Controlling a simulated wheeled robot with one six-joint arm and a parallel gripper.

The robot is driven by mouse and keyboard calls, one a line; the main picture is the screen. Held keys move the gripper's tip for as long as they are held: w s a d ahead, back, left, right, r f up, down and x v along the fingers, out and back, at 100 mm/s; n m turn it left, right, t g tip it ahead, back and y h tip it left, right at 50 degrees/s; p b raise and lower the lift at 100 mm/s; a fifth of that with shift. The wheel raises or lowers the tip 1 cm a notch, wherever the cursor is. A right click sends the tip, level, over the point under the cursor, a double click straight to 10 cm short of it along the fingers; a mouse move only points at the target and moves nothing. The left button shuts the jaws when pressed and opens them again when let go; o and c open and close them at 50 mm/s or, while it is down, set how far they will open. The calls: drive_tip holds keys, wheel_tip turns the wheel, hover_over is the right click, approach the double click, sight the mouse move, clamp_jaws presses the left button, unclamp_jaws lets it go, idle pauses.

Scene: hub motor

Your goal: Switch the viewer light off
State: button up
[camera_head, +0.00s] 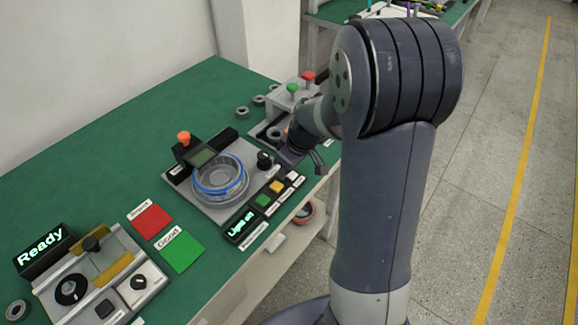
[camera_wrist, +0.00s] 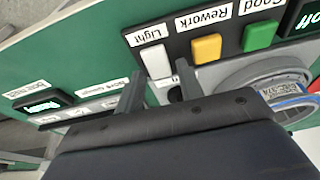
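The viewer (camera_head: 222,205) is a grey plate on the green bench, bearing a blue-rimmed round part (camera_head: 220,178). The white button labelled Light (camera_wrist: 156,62) is at the end of its button row; it also shows in the head view (camera_head: 291,176). A small display (camera_head: 240,224) seems to read "Light on" in the head view. In the wrist view its cut-off text (camera_wrist: 303,22) looks like "off", so I cannot settle its state. My gripper (camera_wrist: 160,88) is open and empty, its fingers below the Light button in the picture. Contact is not visible.
Yellow Rework (camera_wrist: 206,48) and green Good (camera_wrist: 259,36) buttons sit beside the Light button. A station with red and green knobs (camera_head: 293,97) stands behind. Red (camera_head: 152,221) and green (camera_head: 182,252) pads and a "Ready" station (camera_head: 90,275) lie to the left.

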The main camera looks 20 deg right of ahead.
drive_tip(key=shift+o, duration=0.9)
drive_tip(key=v, duration=1)
drive_tip(key=shift+r, duration=0.4)
drive_tip(key=x, duration=1)
drive_tip(key=shift+s+f, duration=0.1)
drive_tip(key=shift+f, duration=0.25)
drive_tip(key=shift+w+a+p, duration=0.1)
drive_tip(key=shift+w+p, duration=0.1)
drive_tip(key=shift+p, duration=0.5)
